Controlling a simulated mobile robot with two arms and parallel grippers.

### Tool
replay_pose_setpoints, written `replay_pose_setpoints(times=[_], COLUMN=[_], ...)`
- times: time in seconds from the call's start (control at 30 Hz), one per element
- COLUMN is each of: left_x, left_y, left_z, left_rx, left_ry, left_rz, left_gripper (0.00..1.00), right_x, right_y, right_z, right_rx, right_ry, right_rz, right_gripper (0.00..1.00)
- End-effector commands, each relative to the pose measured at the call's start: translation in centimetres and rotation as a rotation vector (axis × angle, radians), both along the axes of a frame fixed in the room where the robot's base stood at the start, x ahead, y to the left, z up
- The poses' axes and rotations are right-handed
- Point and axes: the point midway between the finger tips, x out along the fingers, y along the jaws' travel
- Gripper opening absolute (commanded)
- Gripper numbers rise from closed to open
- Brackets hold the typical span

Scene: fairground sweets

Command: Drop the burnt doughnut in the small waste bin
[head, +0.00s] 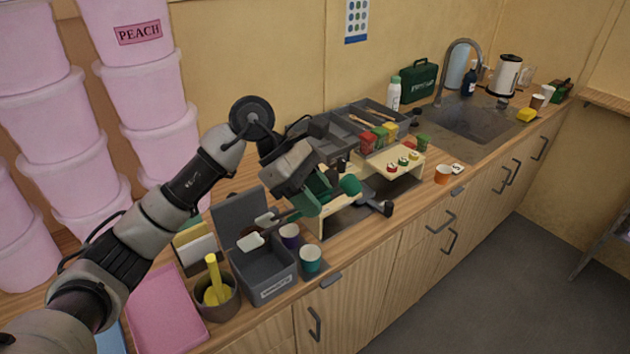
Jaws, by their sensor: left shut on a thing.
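My left gripper (322,192) is above the counter, at the front left of a cream stand. It is shut on what looks like a green-handled tool (294,213). Pale flat ends (251,242) of the tool reach left over an open grey box. The gripper partly hides the tool. I cannot make out a burnt doughnut. The grey box (264,268) has a raised lid and a label too small to read. I cannot tell whether it is the small waste bin. My right gripper is not in view.
A purple cup (289,236) and a teal cup (310,259) stand right of the grey box. A brown pot (219,303) and pink tray (166,318) are to its left. The cream stand (405,168) holds small jars. The sink (470,118) is farther right.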

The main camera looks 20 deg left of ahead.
Motion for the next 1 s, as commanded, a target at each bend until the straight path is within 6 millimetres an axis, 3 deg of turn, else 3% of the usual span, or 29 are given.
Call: replay_pose_setpoints(times=[0.17, 0.43, 0.6, 0.77, 1.0], left_x=[-0.1, -0.1, -0.1, -0.1, -0.1], left_y=[0.0, 0.0, 0.0, 0.0, 0.0], left_z=[-1.8, -5.4, -6.9, -7.7, -7.8], left_rx=[-0.002, -0.002, -0.002, -0.001, -0.001], left_ry=[0.0, -0.001, -0.002, -0.003, -0.003], left_rz=[-0.002, 0.0, 0.001, 0.0, 0.001], left_gripper=[0.0, 0.0, 0.0, 0.0, 0.0], right_x=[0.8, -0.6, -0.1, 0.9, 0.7], right_y=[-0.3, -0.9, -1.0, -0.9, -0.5], right_z=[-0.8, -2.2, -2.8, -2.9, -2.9], right_rx=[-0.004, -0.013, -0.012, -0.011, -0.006], right_ry=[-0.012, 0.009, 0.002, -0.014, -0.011], right_rz=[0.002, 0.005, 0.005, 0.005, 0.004], right_gripper=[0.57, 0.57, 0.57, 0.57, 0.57])
